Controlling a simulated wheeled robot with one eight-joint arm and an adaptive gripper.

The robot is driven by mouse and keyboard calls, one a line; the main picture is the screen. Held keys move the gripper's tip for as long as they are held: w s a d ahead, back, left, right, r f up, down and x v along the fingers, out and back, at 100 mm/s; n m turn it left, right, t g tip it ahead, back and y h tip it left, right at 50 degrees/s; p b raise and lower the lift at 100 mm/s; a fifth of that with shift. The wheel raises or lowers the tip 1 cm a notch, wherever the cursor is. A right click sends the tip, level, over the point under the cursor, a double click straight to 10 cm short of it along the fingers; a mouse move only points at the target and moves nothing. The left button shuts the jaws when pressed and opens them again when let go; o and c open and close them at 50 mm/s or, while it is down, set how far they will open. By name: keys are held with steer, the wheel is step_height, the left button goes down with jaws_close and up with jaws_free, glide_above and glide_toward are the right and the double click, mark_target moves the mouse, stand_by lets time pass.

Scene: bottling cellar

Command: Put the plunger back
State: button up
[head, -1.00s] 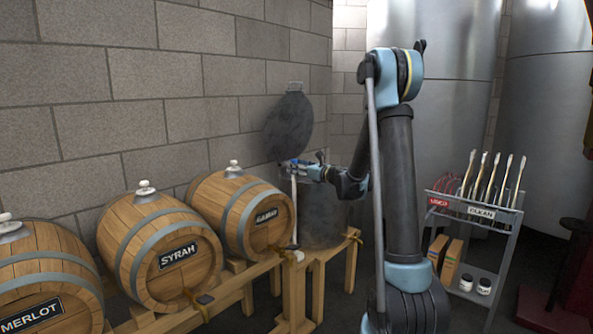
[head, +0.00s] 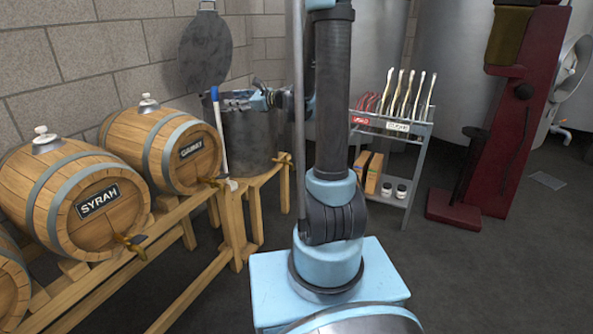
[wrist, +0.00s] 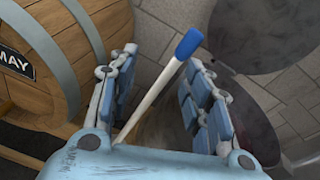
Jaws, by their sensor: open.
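The plunger, a white rod with a blue handle end (head: 217,128), stands nearly upright beside the Gamay barrel. Its foot is at a small white piece (head: 231,185) on the wooden rack; whether it sits in it I cannot tell. My gripper (head: 238,101) is open, just right of the plunger's upper part in the head view. In the wrist view the plunger (wrist: 157,92) shows slanting between the spread fingers of my gripper (wrist: 160,78), with clear gaps on both sides. Its lower end is hidden there behind the gripper's body.
A dark metal drum (head: 248,140) with a raised round lid (head: 205,52) stands behind the plunger. The Gamay barrel (head: 175,150) and Syrah barrel (head: 75,195) lie on the wooden rack (head: 205,275). A grey tool cart (head: 420,150) stands right. The right floor is open.

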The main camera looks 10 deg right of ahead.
steer(key=s+d+f+n+g+h, duration=0.25)
steer(key=s+n, duration=0.35)
steer(key=s, duration=0.5)
steer(key=s+d+f+n+g+h, duration=0.2)
steer(key=s+f+n+h, duration=0.15)
steer(key=s+n, duration=0.45)
steer(key=s+d+f+n+g+h, duration=0.1)
steer(key=s+d+f+n+h, duration=0.2)
steer(key=s+d, duration=0.4)
steer(key=s+d+f+n+g+h, duration=0.2)
steer(key=s+d+f+n+h, duration=0.2)
steer(key=s+d, duration=0.4)
steer(key=s+f+n, duration=0.1)
steer(key=s+f, duration=0.1)
steer(key=s, duration=0.4)
steer(key=shift+s+f, duration=0.25)
steer(key=shift+f, duration=0.15)
